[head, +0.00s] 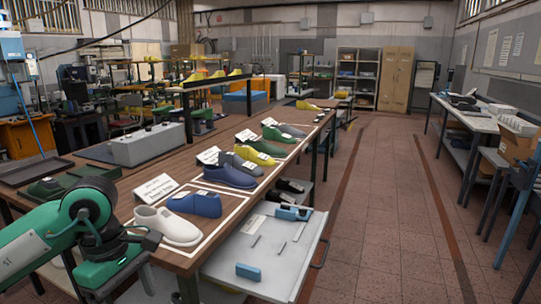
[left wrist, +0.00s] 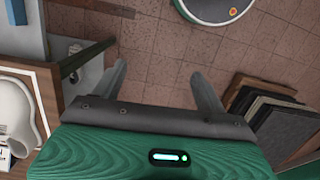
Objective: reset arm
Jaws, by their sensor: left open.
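My left arm (head: 88,205) enters the head view at the lower left, bent beside the near end of the wooden table. In the left wrist view my left gripper (left wrist: 162,85) has its two fingers spread, with only tiled floor between them. It holds nothing. A white shoe last (head: 168,226) and a blue shoe last (head: 195,204) lie at the near end of the table, close to the right of my arm. A pale last (left wrist: 18,115) shows at the left edge of the wrist view. My right gripper is in neither view.
More lasts, including a dark blue one (head: 230,176) and a yellow one (head: 257,146), line the wooden table (head: 135,178). A white pull-out shelf (head: 275,268) juts out below it. Dark stacked boards (left wrist: 275,120) stand right of the gripper. The aisle floor (head: 385,220) is clear.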

